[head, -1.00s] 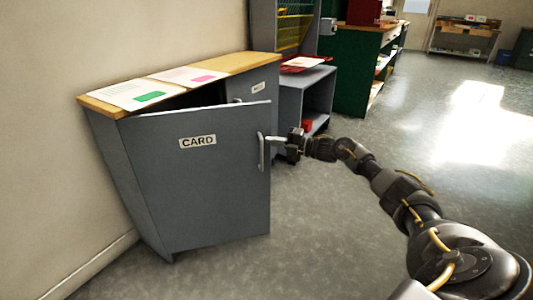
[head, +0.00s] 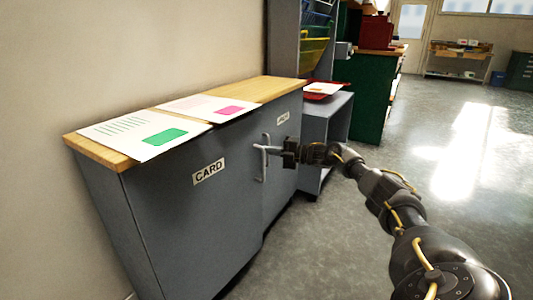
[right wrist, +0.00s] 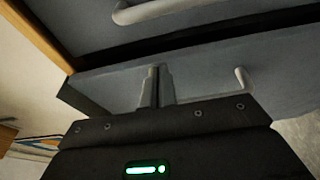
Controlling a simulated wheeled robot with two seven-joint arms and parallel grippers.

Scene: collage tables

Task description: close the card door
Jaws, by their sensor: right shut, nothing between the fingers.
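The grey card door (head: 195,215) with its "CARD" label (head: 208,172) stands about in line with the cabinet front, with no open gap visible under the wooden top in the head view. Its pale handle (head: 264,170) is at its right edge. My right gripper (head: 260,148) is shut and empty, its fingertips by the upper part of this handle; I cannot tell if they touch. In the right wrist view the shut fingers (right wrist: 154,75) point at the grey front, near a dark strip between two panels. I cannot tell whether the door is fully flush. My left gripper is out of view.
Printed sheets (head: 145,130) lie on the wooden top (head: 285,84). A grey shelf unit (head: 325,125) stands beyond. Open floor lies to the right.

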